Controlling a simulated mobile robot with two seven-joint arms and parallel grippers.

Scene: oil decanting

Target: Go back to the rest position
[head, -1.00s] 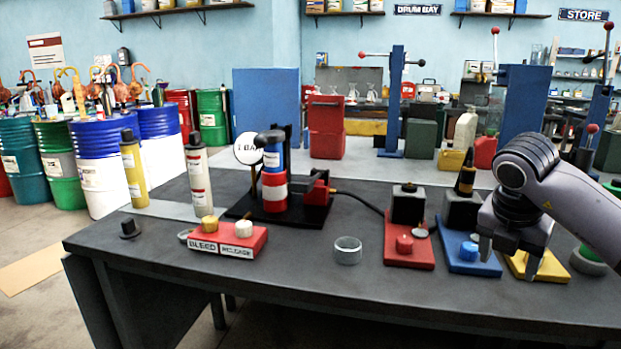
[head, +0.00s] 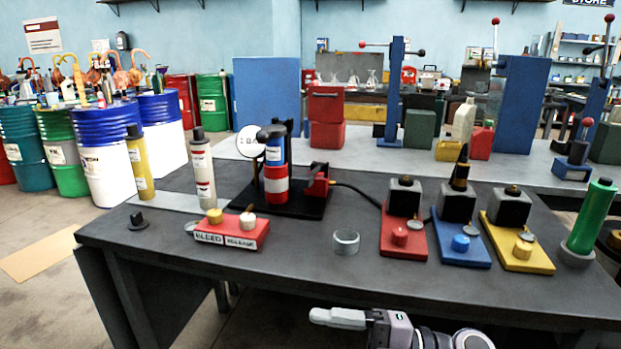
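My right gripper (head: 338,319) is low in the head view, in front of the workbench's front edge and apart from everything on it. One pale finger points left. The other finger is hidden or cut off, so I cannot tell whether it is open or shut. I see nothing held. My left gripper is out of view. On the bench (head: 290,262) stand a red base (head: 403,240), a blue base (head: 461,243) and a yellow base (head: 520,246), each with a dark block on it. A green bottle (head: 592,216) stands upright at the right, in a grey ring holder.
A glass dish (head: 346,242) sits near the front edge. A red BLEED/RELEASE box (head: 231,232), a white bottle (head: 202,170), a yellow bottle (head: 139,166) and a blue-and-red cylinder (head: 275,165) stand to the left.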

